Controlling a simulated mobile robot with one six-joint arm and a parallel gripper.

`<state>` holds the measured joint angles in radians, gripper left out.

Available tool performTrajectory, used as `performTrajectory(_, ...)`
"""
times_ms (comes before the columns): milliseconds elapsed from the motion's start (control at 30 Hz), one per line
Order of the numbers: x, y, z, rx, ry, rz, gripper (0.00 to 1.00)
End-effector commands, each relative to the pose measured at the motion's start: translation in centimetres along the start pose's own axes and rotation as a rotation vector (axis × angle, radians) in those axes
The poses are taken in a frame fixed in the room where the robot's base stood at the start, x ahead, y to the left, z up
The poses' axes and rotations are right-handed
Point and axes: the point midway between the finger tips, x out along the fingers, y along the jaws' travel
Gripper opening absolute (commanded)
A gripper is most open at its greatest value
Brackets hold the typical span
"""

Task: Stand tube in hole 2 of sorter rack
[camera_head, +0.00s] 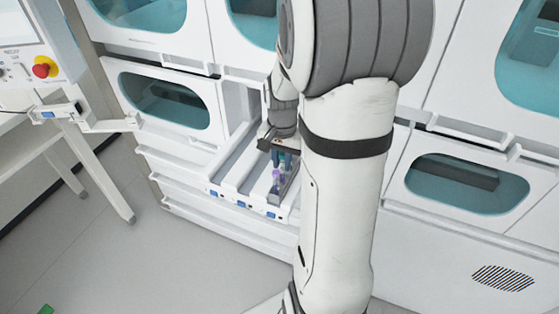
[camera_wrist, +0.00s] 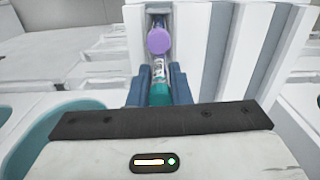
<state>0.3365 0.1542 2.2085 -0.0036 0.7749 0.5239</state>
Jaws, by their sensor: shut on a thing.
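My gripper (camera_head: 281,160) points down over the sorter's pulled-out drawer. In the wrist view its blue fingers (camera_wrist: 159,78) are closed on a tube with a teal cap (camera_wrist: 159,95). The teal cap (camera_head: 287,154) also shows between the fingers in the head view. A tube with a purple cap (camera_wrist: 159,41) stands just beyond it, in the same narrow lane. The purple cap (camera_head: 276,174) shows in front of the fingers in the head view. The sorter rack (camera_head: 272,210) is a dark narrow strip in the drawer's right lane. Its holes and the held tube's lower end are hidden.
The white drawer (camera_head: 216,186) has parallel lanes, and the left ones look empty. White cabinets with teal windows (camera_head: 165,98) stand around it. A white table (camera_head: 55,134) with a red button (camera_head: 44,68) is at the left. Grey floor is open at the lower left.

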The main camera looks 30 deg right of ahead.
Motion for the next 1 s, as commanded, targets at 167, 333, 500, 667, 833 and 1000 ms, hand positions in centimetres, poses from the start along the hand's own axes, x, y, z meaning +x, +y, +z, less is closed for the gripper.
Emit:
performTrajectory(167, 0.1, 0.0, 0.0, 0.0, 0.0, 0.0, 0.01)
performTrajectory(333, 0.1, 0.0, 0.0, 0.001, 0.0, 0.0, 0.01)
performTrajectory(500, 0.4, 0.0, 0.0, 0.001, 0.0, 0.0, 0.01)
performTrajectory(667, 0.9, 0.1, 0.0, 0.001, 0.0, 0.0, 0.01)
performTrajectory(833, 1.4, 0.1, 0.0, 0.002, 0.0, 0.0, 0.01)
performTrajectory(1000, 1.4, 0.1, 0.0, 0.002, 0.0, 0.0, 0.01)
